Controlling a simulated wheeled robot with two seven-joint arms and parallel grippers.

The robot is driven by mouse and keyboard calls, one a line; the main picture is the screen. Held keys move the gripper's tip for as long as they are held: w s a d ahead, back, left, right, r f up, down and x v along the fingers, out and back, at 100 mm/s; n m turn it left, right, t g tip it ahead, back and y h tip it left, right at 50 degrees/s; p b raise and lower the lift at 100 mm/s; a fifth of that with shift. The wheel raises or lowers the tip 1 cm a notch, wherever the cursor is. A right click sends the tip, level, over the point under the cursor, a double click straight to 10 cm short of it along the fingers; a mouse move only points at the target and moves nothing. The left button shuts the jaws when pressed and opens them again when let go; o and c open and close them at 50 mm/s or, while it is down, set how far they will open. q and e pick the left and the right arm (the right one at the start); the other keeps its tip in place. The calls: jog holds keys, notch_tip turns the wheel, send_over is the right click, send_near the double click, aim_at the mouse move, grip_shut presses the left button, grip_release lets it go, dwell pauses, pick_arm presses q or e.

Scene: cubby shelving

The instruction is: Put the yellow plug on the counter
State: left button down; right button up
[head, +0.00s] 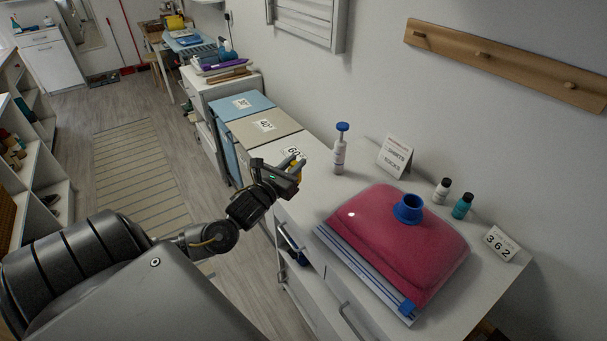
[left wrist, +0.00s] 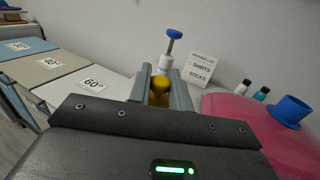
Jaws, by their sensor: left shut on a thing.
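My left gripper (head: 294,166) is shut on the yellow plug (left wrist: 159,92). In the left wrist view the plug shows between the two grey fingers; in the head view only a small yellow part shows beside the fingers, the rest being hidden. I cannot tell whether the plug touches a surface. My right gripper is in neither view.
Behind stand a white bottle with a blue top (head: 339,155), a sign (head: 394,157), two small bottles (head: 441,190) and a number card (head: 500,243). Clear counter lies left of the bag.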

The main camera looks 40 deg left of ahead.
pick_arm(q)
jog(key=w+a+f, duration=0.1)
jog(key=w+f, duration=0.1)
jog(key=w+a+f, duration=0.1)
jog(key=w+f, duration=0.1)
jog(key=w+a+f+p, duration=0.1)
jog(key=w+f, duration=0.2)
jog(key=shift+w, duration=0.1)
jog(key=shift+w+f, duration=0.15)
jog(key=shift+f, duration=0.15)
notch_tip(320, 180, down, 2)
jog(key=shift+f+p, duration=0.1)
jog(key=shift+p, duration=0.5)
jog(key=shift+f, duration=0.25)
jog(key=shift+f, duration=0.2)
jog(key=c, duration=1.3)
grip_release()
